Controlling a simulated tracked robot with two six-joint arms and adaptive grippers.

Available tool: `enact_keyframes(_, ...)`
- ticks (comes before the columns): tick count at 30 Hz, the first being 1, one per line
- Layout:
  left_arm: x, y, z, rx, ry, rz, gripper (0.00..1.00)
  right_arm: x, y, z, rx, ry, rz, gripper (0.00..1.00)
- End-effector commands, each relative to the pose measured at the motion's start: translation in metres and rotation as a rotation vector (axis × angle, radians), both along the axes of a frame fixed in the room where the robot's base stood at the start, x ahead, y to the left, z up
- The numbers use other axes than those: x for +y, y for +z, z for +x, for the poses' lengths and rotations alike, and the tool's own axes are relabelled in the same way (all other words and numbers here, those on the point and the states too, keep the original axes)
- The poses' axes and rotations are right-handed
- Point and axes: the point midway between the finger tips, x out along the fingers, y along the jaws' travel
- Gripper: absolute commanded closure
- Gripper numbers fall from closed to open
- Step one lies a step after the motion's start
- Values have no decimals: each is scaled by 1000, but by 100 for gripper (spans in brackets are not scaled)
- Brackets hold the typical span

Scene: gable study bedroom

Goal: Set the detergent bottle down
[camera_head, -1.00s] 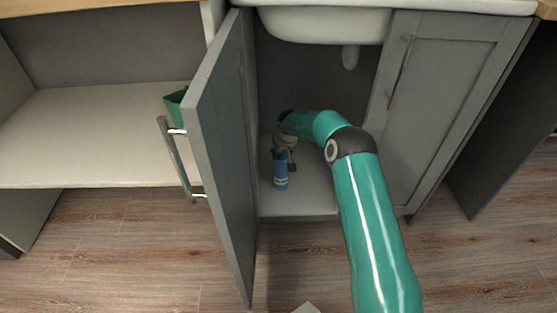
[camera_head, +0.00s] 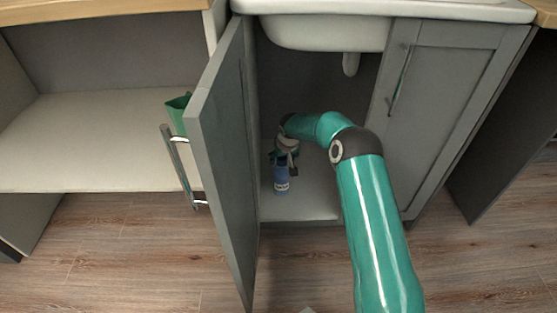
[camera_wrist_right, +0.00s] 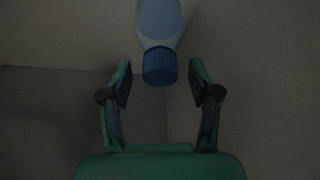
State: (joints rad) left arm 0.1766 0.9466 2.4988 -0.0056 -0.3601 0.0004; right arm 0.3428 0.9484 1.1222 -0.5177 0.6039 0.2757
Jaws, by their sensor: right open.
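The blue detergent bottle (camera_head: 281,180) stands upright on the cabinet floor under the sink, near its front left part. My right gripper (camera_head: 284,157) is in the cabinet just behind and above the bottle, with its arm coming in from the lower right. In the right wrist view, my right gripper (camera_wrist_right: 160,80) is open, its two fingers apart on both sides of the bottle's blue cap (camera_wrist_right: 160,66). Gaps show between the cap and the fingers. The bottle's pale blue body (camera_wrist_right: 160,20) runs out of the top of that view. My left gripper is out of view.
The left cabinet door (camera_head: 222,150) stands open, close to the left of the bottle. The right door (camera_head: 440,110) is shut. The sink basin (camera_head: 325,32) and its drain pipe (camera_head: 351,64) hang above. A green container (camera_head: 178,110) shows behind the open door's edge.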

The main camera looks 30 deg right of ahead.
Motion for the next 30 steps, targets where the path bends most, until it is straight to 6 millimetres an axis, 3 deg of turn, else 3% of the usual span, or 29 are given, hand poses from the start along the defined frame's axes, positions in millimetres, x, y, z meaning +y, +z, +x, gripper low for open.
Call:
enact_keyframes(1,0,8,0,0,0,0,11,1,15,-3,-2,0,-1,38)
enact_keyframes(6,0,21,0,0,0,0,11,5,48,-16,-3,1,-1,38)
enact_keyframes(13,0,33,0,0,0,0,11,10,81,-30,-2,1,-1,38)
enact_keyframes(18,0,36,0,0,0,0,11,12,90,-35,-1,1,-1,38)
enact_keyframes(30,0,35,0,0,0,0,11,12,90,-35,-1,1,-1,38)
